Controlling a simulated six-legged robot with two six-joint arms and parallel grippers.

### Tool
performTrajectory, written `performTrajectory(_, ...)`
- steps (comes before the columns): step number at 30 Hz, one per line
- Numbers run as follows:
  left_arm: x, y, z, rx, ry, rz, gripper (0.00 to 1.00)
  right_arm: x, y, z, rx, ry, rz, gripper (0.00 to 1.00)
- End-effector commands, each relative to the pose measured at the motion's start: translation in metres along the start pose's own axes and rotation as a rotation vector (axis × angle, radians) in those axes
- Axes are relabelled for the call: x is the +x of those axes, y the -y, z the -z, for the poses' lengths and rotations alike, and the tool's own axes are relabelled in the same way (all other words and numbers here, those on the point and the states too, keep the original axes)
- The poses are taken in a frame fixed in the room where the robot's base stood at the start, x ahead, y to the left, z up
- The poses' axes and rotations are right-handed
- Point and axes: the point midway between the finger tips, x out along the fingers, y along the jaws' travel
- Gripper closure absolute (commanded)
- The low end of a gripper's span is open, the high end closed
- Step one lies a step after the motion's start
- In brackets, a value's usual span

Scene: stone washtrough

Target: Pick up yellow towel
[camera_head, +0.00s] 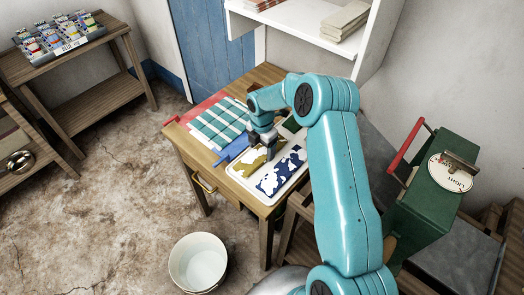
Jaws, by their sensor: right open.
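A yellow-and-white patterned towel (246,164) lies flat in a pale tray (262,199) on a small wooden table. A blue-and-white patterned towel (276,180) lies beside it in the same tray. My right gripper (269,152) points down over the upper right part of the yellow towel, with its jaws open. I cannot tell whether the fingertips touch the cloth. The gripper and wrist hide part of the towel's far edge. My left gripper is not in view.
A teal checked cloth (217,123) lies on the table's left, with red and blue pieces at its edges. A white bucket (198,262) stands on the floor in front. A green box (424,206) is at right. A white shelf (300,28) hangs above.

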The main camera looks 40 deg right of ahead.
Motion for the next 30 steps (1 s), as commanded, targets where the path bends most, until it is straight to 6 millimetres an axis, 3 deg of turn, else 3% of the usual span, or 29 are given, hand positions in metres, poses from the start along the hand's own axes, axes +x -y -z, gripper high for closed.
performTrajectory(3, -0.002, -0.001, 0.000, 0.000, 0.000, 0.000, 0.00, 0.009, 0.000, -0.001, 0.001, 0.000, 0.001, 0.23)
performTrajectory(10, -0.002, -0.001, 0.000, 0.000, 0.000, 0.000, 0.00, 0.011, 0.000, -0.001, 0.001, 0.000, -0.001, 0.27)
performTrajectory(14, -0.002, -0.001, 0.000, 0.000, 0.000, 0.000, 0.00, 0.011, 0.000, -0.001, 0.001, 0.000, 0.000, 0.69)
performTrajectory(15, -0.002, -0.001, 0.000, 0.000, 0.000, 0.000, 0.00, 0.011, 0.000, -0.001, 0.001, 0.000, 0.000, 0.74)
performTrajectory(24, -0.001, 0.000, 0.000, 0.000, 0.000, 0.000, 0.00, 0.008, 0.000, -0.001, 0.001, 0.001, -0.001, 0.74)
performTrajectory(30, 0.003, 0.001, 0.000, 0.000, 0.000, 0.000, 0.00, -0.014, -0.001, -0.001, 0.001, 0.002, -0.004, 0.74)
